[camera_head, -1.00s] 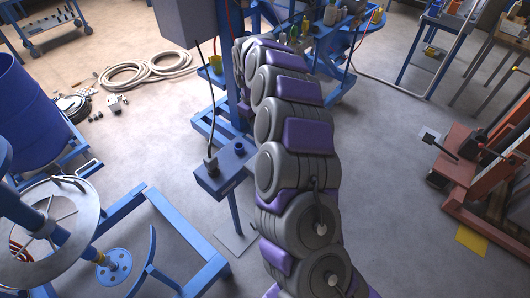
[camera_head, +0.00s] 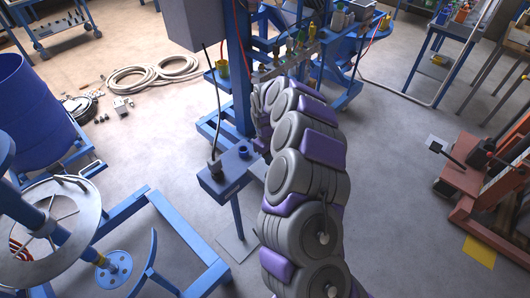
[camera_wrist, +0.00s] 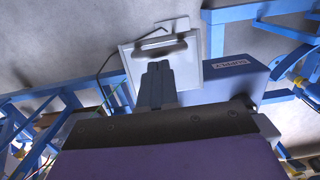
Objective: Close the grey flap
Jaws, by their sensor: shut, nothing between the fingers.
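In the wrist view a light grey panel with a bar handle, which looks like the grey flap (camera_wrist: 190,71), lies just beyond my gripper (camera_wrist: 157,68). The dark fingers are together and empty, and overlap the panel's lower middle just below the handle. I cannot tell whether they touch it. How far the flap stands open is not clear. In the head view my arm's far end is beside the blue column, and the fingers are not distinguishable there. I cannot make out the flap in the head view.
A blue box with a white label (camera_wrist: 228,77) is right of the panel. A blue column (camera_head: 239,75) carries a grey box (camera_head: 195,18). A blue pedestal box (camera_head: 225,172) with a cable stands left of my arm. A blue drum (camera_head: 35,115) is far left; open floor (camera_head: 390,200) lies right.

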